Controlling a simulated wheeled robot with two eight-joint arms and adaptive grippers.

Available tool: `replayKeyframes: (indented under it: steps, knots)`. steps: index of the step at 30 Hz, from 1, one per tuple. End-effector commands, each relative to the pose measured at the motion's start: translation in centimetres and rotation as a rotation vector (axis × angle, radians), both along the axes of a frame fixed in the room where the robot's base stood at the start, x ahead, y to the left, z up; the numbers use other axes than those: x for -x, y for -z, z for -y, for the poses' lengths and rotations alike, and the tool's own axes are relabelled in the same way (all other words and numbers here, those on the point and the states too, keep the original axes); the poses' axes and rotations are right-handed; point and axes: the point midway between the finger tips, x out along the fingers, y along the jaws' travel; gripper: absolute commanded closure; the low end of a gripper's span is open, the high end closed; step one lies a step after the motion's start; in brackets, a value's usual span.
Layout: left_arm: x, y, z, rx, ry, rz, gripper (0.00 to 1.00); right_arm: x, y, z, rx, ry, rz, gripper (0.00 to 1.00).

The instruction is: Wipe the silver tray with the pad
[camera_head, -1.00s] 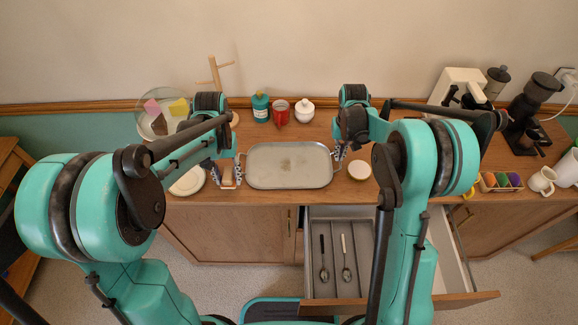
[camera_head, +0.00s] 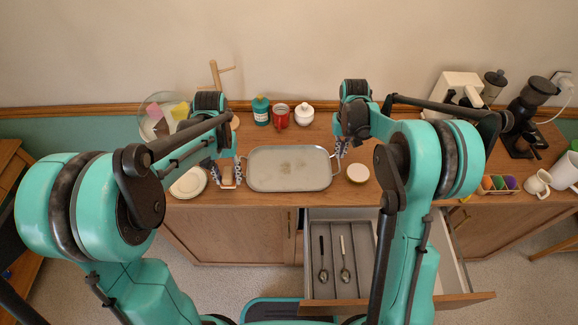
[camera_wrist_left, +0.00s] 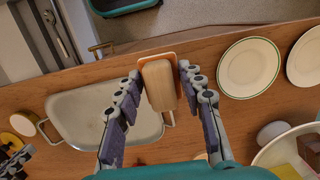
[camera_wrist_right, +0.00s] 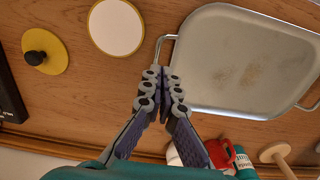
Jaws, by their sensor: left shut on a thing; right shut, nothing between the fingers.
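The silver tray (camera_head: 262,181) lies flat on the counter, with faint brownish smudges (camera_wrist_right: 252,76) near its middle. It also shows in the left wrist view (camera_wrist_left: 85,103). My left gripper (camera_wrist_left: 160,88) is shut on the pad, a beige block (camera_wrist_left: 159,84) with an orange-edged white base. They are just beyond the tray's left handle; whether the pad touches the counter I cannot tell. My right gripper (camera_wrist_right: 163,76) is shut and empty beside the tray's right handle (camera_wrist_right: 160,48); contact with the handle is unclear.
White plates (camera_head: 188,182) and a glass bowl (camera_head: 150,107) stand left. A teal jar (camera_head: 261,110), red mug (camera_head: 280,116) and white pot (camera_head: 304,115) stand behind the tray. A round white-topped item (camera_head: 357,173) sits right of it. An open drawer (camera_head: 334,262) juts out below.

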Motion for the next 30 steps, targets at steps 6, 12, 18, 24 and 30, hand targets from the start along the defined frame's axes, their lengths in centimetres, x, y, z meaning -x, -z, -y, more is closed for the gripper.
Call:
replayKeyframes:
  steps: [6,12,18,24,30]
  knots:
    - [0.0,-1.2,0.0,0.000,0.000,0.000,0.88,0.0,-1.8,0.0,0.000,0.000,0.000,1.00]
    - [0.0,-1.1,0.0,0.000,0.000,0.000,0.88,0.0,-1.8,0.0,0.000,0.000,0.000,1.00]
    - [0.0,-1.1,0.0,0.000,0.000,0.000,0.88,0.0,-2.3,0.0,0.000,0.000,0.000,1.00]
    - [0.0,-1.1,0.0,0.000,0.000,0.000,0.88,0.0,-5.6,0.0,0.000,0.000,0.000,1.00]
    - [0.0,-1.1,0.0,0.000,0.000,0.000,0.88,0.0,-10.0,0.0,0.000,0.000,0.000,1.00]
